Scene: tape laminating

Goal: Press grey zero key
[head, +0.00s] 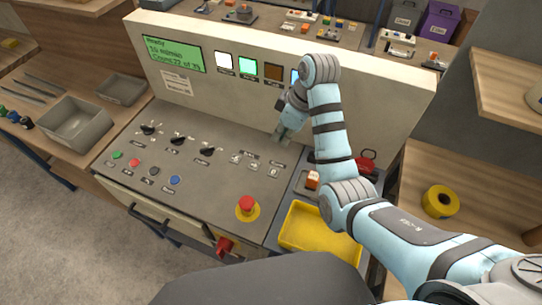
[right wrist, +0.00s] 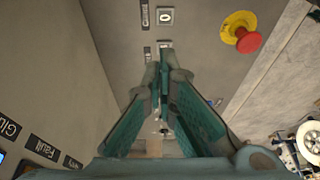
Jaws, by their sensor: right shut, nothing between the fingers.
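The grey zero key (head: 274,170) is at the right end of a row of small keys on the sloping panel (head: 200,185). In the right wrist view the key (right wrist: 165,15) shows a "0" on a pale square, beside a dark label. My right gripper (head: 282,139) is shut and empty, pointing down at the panel behind the key in the head view. In the right wrist view its fingertips (right wrist: 158,62) meet below the key in the picture, apart from it. I cannot tell their height above the panel. My left gripper is out of view.
A red emergency button (head: 246,203) on a yellow base stands at the panel's front right. Black knobs (head: 178,140) and coloured buttons lie left. The upright back panel carries a green display (head: 175,52) and lamps. A yellow tray (head: 318,233) is to the right.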

